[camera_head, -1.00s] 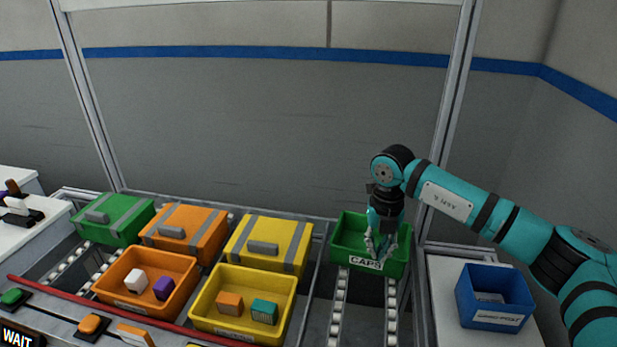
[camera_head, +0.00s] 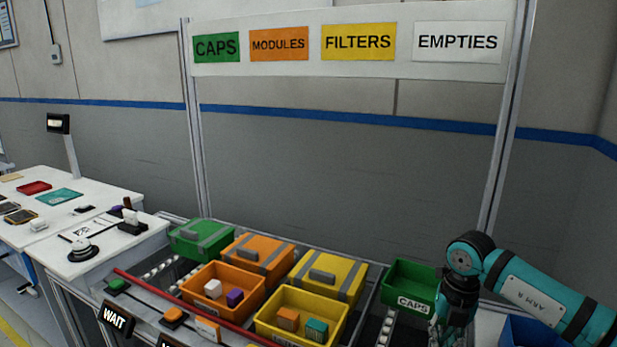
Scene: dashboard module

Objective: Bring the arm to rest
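My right arm comes in from the lower right of the head view, a teal arm with black bands. My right gripper (camera_head: 440,328) points down at the front right of the green CAPS bin (camera_head: 408,285). Its fingertips run close to the bottom edge of the picture, so I cannot tell whether they are open or shut. The part of the CAPS bin that shows looks empty. My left arm and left gripper do not show.
Closed green (camera_head: 201,238), orange (camera_head: 258,256) and yellow (camera_head: 328,274) boxes stand in a row. An open orange bin (camera_head: 222,306) and an open yellow bin (camera_head: 300,334) hold small blocks. A blue bin (camera_head: 530,332) sits at the lower right. A sign board (camera_head: 349,42) hangs above.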

